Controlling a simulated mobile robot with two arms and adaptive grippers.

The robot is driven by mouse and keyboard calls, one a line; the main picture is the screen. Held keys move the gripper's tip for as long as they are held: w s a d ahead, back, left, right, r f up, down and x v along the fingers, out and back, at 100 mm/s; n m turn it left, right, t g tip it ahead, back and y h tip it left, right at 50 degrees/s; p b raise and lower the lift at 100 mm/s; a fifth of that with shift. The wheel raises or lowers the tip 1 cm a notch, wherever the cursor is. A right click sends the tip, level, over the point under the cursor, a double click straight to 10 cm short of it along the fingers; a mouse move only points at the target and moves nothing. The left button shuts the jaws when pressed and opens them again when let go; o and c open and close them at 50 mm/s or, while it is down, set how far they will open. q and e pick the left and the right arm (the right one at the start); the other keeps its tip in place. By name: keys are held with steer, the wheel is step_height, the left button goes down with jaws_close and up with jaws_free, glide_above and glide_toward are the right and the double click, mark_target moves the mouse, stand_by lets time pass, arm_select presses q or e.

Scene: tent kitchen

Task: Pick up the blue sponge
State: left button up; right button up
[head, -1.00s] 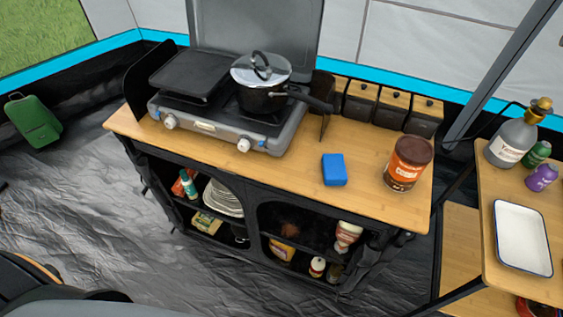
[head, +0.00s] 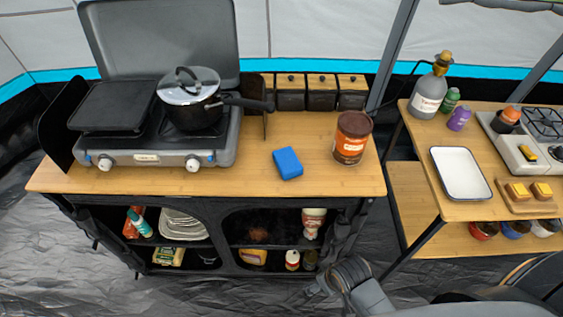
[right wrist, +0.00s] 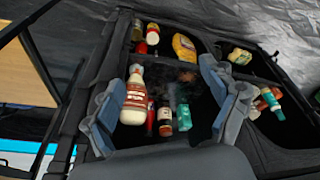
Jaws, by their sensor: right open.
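The blue sponge (head: 288,163) lies flat on the wooden counter (head: 230,180), between the stove and a brown canister. My right gripper shows in the right wrist view (right wrist: 170,72) with its two fingers spread and nothing between them. It faces the open shelves under the counter. In the head view my right arm is low at the front right, below the counter top and well apart from the sponge. The sponge is not in the right wrist view. My left gripper is not in view.
A camping stove (head: 150,140) with a lidded pot (head: 190,112) stands left of the sponge. The brown canister (head: 352,138) is close on its right. Dark containers (head: 320,95) line the back. A side table with a white tray (head: 460,173) is at right. The counter around the sponge is clear.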

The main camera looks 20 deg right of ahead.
steer(key=w+a+r+n+y, duration=0.1)
steer(key=w+a+r+n, duration=0.3)
steer(key=r, duration=0.3)
steer(key=w+a+r+n+t+y, duration=0.1)
steer(key=w+a+r+n, duration=0.1)
steer(key=w+r+n, duration=0.35)
steer(key=w+a+r+n+y, duration=0.1)
steer(key=w+a+r+n, duration=0.1)
steer(key=a+r+n, duration=0.4)
steer(key=w+d+r+n+h, duration=0.3)
steer(key=w+d+r+n, duration=0.9)
steer(key=n, duration=0.7)
steer(key=p, duration=0.1)
glide_above(288, 160)
steer(key=s, duration=0.2)
steer(key=shift+m+g, duration=0.25)
steer(key=shift+g, duration=0.05)
steer(key=f, duration=0.8)
steer(key=shift+s+d, duration=0.1)
steer(key=shift+d, duration=0.15)
steer(key=shift+w+a+f+p, duration=0.1)
steer(key=shift+w+f+p, duration=0.15)
steer(key=shift+f+p, duration=0.25)
steer(key=p+x, duration=0.1)
steer(key=x, duration=0.2)
steer(key=shift+w+f, duration=0.1)
steer(key=shift+w, duration=0.1)
steer(key=shift+w+f, duration=0.15)
steer(key=shift+f, duration=0.2)
steer(key=shift+f, duration=0.25)
